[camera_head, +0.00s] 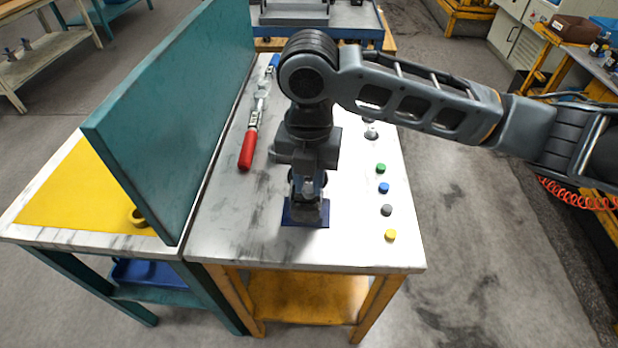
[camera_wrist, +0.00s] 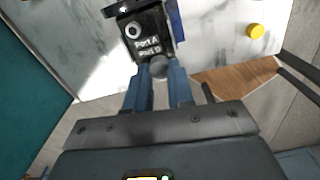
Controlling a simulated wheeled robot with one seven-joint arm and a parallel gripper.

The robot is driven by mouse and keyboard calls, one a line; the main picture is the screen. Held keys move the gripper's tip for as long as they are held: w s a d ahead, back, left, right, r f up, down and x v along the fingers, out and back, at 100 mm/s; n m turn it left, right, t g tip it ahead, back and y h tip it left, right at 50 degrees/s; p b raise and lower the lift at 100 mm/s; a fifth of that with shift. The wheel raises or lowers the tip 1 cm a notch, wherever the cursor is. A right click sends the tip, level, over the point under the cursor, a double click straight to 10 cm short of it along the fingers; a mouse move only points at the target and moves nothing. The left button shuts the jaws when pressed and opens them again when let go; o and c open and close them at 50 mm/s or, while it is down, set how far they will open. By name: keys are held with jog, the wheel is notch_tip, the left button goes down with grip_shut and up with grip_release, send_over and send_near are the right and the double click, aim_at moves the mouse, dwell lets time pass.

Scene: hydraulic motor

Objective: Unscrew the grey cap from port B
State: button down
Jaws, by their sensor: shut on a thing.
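The hydraulic motor is a dark block (camera_wrist: 150,32) with the white labels "Port A" and "Port B" in the wrist view. It stands on a blue base (camera_head: 290,215) near the front of the table, mostly hidden by my arm in the head view. The round grey cap (camera_wrist: 158,68) is beside the "Port B" label. My gripper (camera_wrist: 160,72) is shut on this cap, with one blue finger on each side. I cannot tell whether the cap is still threaded. A pale ring with a dark centre, by "Port A" (camera_wrist: 133,30), is uncovered.
Green (camera_head: 381,168), blue (camera_head: 383,187), grey (camera_head: 386,210) and yellow (camera_head: 390,235) caps lie right of the motor. A red-handled tool (camera_head: 250,148) lies to the left by a teal partition (camera_head: 175,110). Bare tabletop (camera_head: 235,220) shows at front left.

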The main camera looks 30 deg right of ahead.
jog(key=n+b, duration=0.1)
jog(key=n, duration=0.2)
jog(key=shift+f+b, duration=0.15)
jog(key=shift+b, duration=0.2)
jog(key=shift+r+n, duration=0.2)
jog(key=shift+n, duration=1)
jog(key=shift+b, duration=0.35)
jog(key=shift+f+n+b, duration=0.15)
jog(key=shift+n+b, duration=0.45)
jog(key=shift+n, duration=0.5)
jog(key=shift+r+n+b, duration=0.2)
jog(key=shift+n+b, duration=0.15)
jog(key=shift+n, duration=0.75)
jog(key=c, duration=1.2)
grip_release()
